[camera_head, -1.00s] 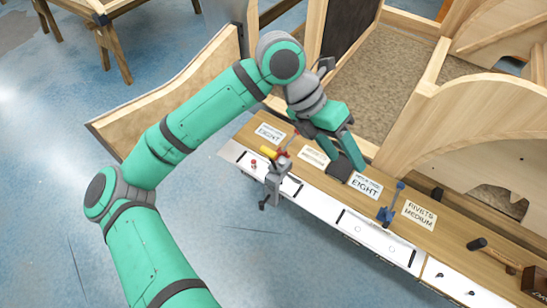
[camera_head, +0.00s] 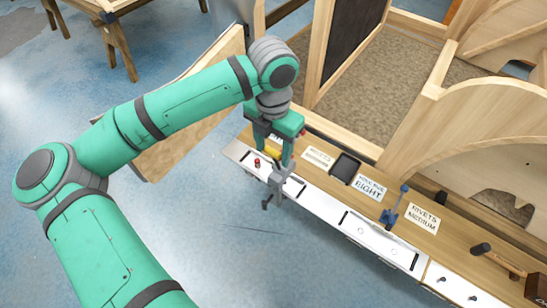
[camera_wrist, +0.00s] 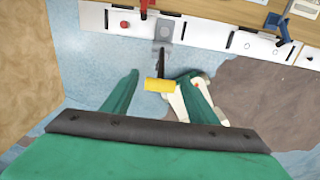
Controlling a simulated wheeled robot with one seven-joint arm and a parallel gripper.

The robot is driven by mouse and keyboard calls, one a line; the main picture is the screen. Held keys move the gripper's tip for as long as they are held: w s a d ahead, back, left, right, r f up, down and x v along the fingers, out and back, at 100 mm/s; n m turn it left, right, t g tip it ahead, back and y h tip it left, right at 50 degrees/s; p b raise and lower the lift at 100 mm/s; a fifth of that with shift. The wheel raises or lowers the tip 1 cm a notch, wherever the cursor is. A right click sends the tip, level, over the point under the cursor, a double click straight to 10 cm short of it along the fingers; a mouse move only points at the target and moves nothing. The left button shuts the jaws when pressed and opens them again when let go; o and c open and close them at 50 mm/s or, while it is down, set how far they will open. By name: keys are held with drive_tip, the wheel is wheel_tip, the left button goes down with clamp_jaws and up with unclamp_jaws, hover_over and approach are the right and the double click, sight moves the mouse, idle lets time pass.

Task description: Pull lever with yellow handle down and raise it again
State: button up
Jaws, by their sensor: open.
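The lever's yellow handle (camera_wrist: 159,85) is a short cylinder on a dark arm (camera_wrist: 161,58) in the wrist view. The arm runs to a grey mount (camera_wrist: 164,30) at the bench's white front strip. In the head view a bit of the yellow handle (camera_head: 273,152) shows beside my gripper, and the grey lever bracket (camera_head: 277,180) stands below it. My gripper (camera_wrist: 160,82) is open and empty. The handle appears between its two green fingers with a gap on each side; its depth relative to the fingertips is hard to tell.
A red button (camera_head: 257,163) is left of the lever. A red lever (camera_wrist: 145,8) stands close behind it. Wooden panels stand behind. The floor in front is clear.

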sight(276, 161)
drive_tip(key=shift+f, duration=2.3)
drive_tip(key=c, duration=1.3)
drive_tip(key=shift+w, duration=0.1)
clamp_jaws()
